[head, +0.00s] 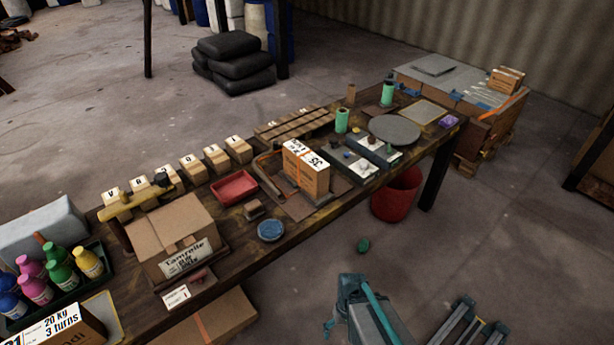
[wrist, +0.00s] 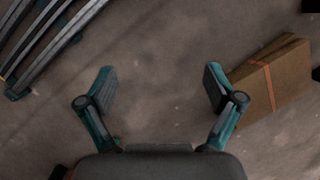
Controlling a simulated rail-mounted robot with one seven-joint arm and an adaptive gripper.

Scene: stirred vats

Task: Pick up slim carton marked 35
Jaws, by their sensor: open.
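The slim carton marked 35 (head: 312,183) stands on the long wooden table in the head view. It is brown with a white label across its top and an orange stripe on its side, and it sits on a flat brown board. My gripper (wrist: 158,72) is open and empty in the wrist view, its two teal fingers spread over bare floor. The carton marked 35 is not in the wrist view. In the head view, a grey and teal part of my arm (head: 369,312) is in front of the table, well apart from the carton.
The table (head: 330,212) also bears a red tray (head: 234,187), a large cardboard box (head: 173,235), bottles (head: 60,272) and a grey disc (head: 394,130). A red bucket (head: 397,194) stands beneath it. A flat carton (wrist: 272,84) lies on the floor. Floor before the table is mostly clear.

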